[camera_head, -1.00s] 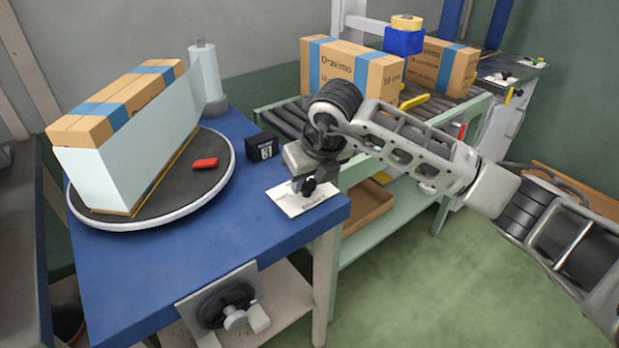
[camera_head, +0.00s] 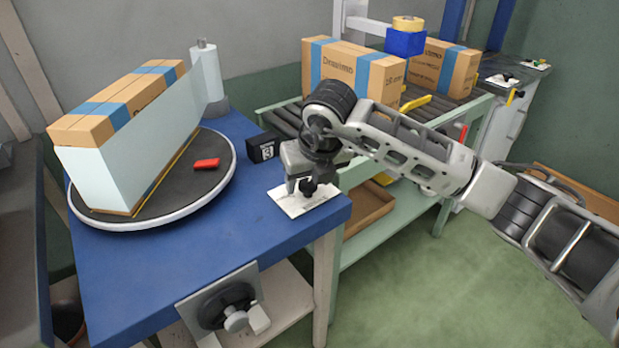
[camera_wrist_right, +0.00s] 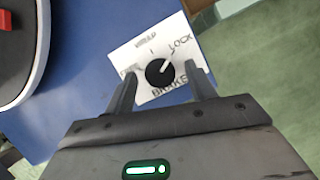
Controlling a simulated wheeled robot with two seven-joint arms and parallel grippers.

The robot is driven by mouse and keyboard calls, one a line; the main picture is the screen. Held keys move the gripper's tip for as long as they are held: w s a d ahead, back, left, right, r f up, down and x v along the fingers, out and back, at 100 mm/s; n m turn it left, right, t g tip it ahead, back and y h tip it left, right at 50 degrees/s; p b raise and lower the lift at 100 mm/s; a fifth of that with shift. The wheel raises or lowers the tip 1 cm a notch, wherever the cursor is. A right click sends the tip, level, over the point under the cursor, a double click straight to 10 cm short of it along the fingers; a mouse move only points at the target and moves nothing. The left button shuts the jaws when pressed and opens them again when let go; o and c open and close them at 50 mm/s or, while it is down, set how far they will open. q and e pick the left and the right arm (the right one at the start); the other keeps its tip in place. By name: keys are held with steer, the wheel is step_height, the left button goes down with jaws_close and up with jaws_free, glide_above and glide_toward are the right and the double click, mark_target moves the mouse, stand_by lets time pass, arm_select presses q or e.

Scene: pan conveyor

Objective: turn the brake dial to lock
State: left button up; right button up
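The brake dial (camera_wrist_right: 159,72) is a round black knob with a white pointer line, on a white plate (camera_wrist_right: 140,52) lettered "LOCK" and "BRAKE", with other words partly legible. In the right wrist view the pointer aims up and right, toward "LOCK" or close to it. In the head view the plate (camera_head: 284,204) lies at the blue table's near right corner. My right gripper (camera_head: 305,188) points down over it and hides part of it. In the right wrist view my right gripper (camera_wrist_right: 163,88) is open, one finger each side of the dial. I cannot tell whether they touch it. My left gripper is not in view.
A turntable (camera_head: 215,193) holds a wrapped box (camera_head: 85,130) and a red object (camera_head: 206,164). A small black block (camera_head: 262,147) stands near the plate. A roller conveyor (camera_head: 285,122) with boxes is behind.

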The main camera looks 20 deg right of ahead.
steer(key=p+v, duration=0.1)
steer(key=v, duration=1.5)
steer(key=shift+w, duration=0.1)
